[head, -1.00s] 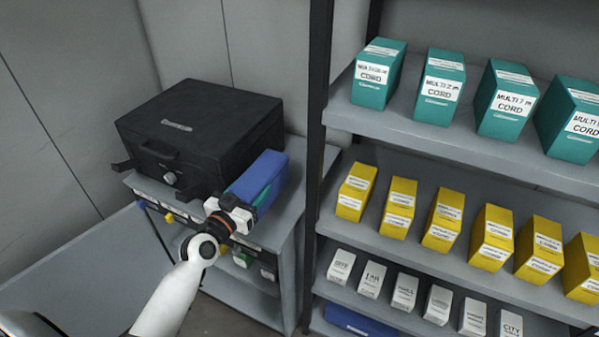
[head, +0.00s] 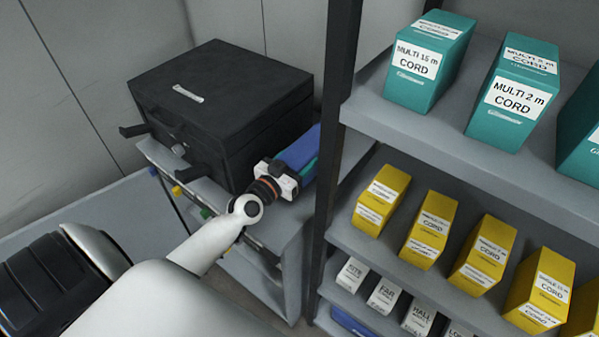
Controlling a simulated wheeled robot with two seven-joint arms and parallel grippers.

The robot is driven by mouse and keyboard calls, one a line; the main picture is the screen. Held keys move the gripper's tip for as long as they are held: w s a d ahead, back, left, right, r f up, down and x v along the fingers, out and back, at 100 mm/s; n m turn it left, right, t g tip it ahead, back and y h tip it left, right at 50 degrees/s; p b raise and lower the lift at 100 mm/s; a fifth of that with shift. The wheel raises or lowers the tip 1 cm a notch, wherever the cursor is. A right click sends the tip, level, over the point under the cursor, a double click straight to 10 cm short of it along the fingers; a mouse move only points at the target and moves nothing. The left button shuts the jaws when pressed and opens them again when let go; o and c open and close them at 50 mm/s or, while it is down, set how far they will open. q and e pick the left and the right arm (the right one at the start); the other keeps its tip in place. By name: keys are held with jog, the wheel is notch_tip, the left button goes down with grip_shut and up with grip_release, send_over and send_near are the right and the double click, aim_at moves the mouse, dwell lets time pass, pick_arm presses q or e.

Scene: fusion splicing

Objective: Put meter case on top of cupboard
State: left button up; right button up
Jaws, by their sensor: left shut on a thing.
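The meter case, a blue box with a teal strip (head: 304,145), is at the right side of the black case, at the level of the cupboard's top. My left gripper (head: 288,176) is shut on its near end. Whether its underside touches the top is hidden. The grey cupboard (head: 280,225) stands left of the shelf rack, and its bare top shows in front of the meter case. My right gripper is not in view.
A large black case (head: 215,100) with a front handle fills most of the cupboard top. The dark rack post (head: 334,130) stands close on the right. Shelves hold teal boxes (head: 430,62), yellow boxes (head: 430,230) and white boxes (head: 385,295). Another blue item (head: 352,322) lies low.

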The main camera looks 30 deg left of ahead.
pick_arm(q)
jog(key=shift+f+b, duration=0.85)
jog(key=shift+f, duration=0.75)
jog(key=o, duration=0.9)
jog(key=shift+f, duration=0.25)
jog(key=o, duration=0.5)
jog(key=shift+r, duration=0.1)
jog(key=shift+c, duration=0.2)
jog(key=shift+s+r, duration=0.1)
jog(key=shift+r, duration=0.05)
jog(key=s, duration=0.7)
jog(key=s+b, duration=0.1)
jog(key=s, duration=0.2)
jog(key=shift+s+a, duration=0.15)
jog(key=shift+a, duration=0.25)
jog(key=shift+s, duration=0.75)
